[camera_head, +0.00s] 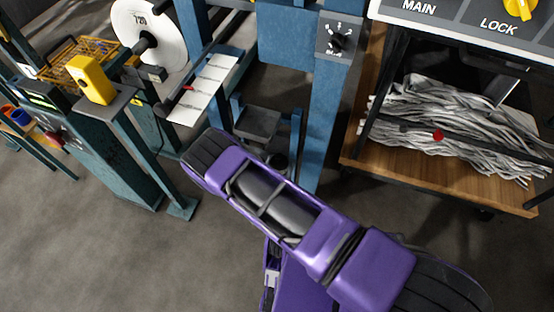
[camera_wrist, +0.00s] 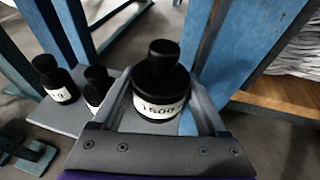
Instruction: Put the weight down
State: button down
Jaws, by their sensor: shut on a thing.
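In the wrist view my gripper (camera_wrist: 161,97) is shut on a black, knobbed weight (camera_wrist: 160,78) with a white label reading 1500. The weight is upright between the two grey fingers. Two smaller black weights stand to its left: one at the far left (camera_wrist: 56,80) and one nearer (camera_wrist: 97,86), partly behind my left finger. They are on a grey plate (camera_wrist: 70,118). I cannot tell whether the held weight touches the plate. In the head view my purple arm hides most of the gripper area.
Blue machine posts (camera_head: 325,115) stand close to my arm. A grey square tray (camera_head: 257,122) sits between posts. A wooden shelf (camera_head: 440,170) with grey strips is at the right. A white roll (camera_head: 128,28) and yellow box (camera_head: 95,80) are at the left. Floor at lower left is clear.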

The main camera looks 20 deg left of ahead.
aim_at(279, 169)
jog(key=shift+w+f+b, duration=0.15)
jog(key=shift+f+b, duration=0.35)
jog(key=shift+f, duration=1.7)
jog(key=shift+f, duration=0.15)
grip_release()
jog(key=shift+f, duration=0.15)
jog(key=shift+s+r, duration=0.25)
jog(key=shift+s, duration=0.05)
jog(key=p+v, duration=0.1)
jog(key=v, duration=1)
jog(key=shift+s+p, duration=0.35)
